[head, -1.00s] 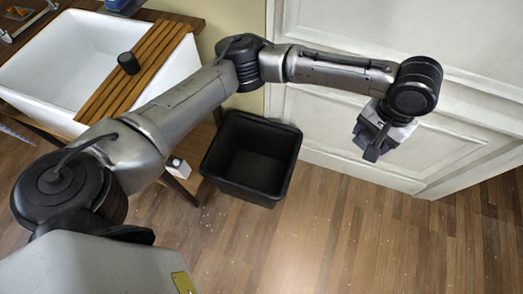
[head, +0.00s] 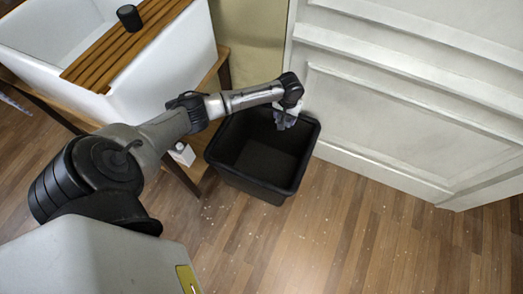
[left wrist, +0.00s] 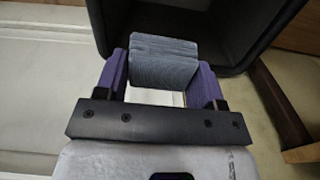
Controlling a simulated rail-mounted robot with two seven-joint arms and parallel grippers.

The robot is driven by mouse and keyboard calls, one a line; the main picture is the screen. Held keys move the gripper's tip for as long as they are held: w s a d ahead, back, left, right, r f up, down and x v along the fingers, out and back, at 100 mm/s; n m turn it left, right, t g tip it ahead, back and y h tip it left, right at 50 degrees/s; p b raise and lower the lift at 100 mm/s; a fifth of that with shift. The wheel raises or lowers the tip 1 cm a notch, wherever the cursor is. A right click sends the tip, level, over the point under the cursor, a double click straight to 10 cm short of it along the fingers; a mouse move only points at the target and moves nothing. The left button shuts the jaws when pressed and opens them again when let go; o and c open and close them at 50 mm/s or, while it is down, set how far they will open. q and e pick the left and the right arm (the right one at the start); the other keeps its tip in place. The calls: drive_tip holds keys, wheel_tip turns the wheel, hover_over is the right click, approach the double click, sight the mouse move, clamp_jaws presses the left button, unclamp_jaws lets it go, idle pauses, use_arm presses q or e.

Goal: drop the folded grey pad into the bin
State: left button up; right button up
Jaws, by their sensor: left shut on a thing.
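The folded grey pad (left wrist: 165,64) is held between the purple fingers of my left gripper (left wrist: 160,80) in the left wrist view. In the head view my left gripper (head: 285,121) is at the back right rim of the black bin (head: 235,176), and the pad is too small to make out clearly. The bin stands upright on the floor, and its dark inside is open. In the left wrist view the bin (left wrist: 213,28) lies just beyond the pad. I cannot tell whether the pad is fully over the opening. My right gripper is not in view.
A white sink (head: 170,72) with a slatted wooden board (head: 105,62) and a dark cup (head: 129,18) stands left of the bin on a wooden stand. A small white box (head: 182,153) is beside the bin. A white panelled door (head: 400,110) is behind.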

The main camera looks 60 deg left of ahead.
use_arm(q)
drive_tip(key=s+a+f+b, duration=0.2)
drive_tip(key=a+f+b, duration=0.1)
drive_tip(key=f, duration=0.3)
drive_tip(key=s+a+f+b, duration=0.3)
drive_tip(key=a+f+b, duration=0.1)
drive_tip(key=f+b, duration=0.2)
drive_tip(key=shift+s+a+f, duration=0.15)
drive_tip(key=shift+s+f, duration=0.2)
drive_tip(key=shift+f, duration=0.15)
drive_tip(key=o, duration=1)
drive_tip(key=shift+c, duration=0.2)
drive_tip(key=shift+r, duration=0.1)
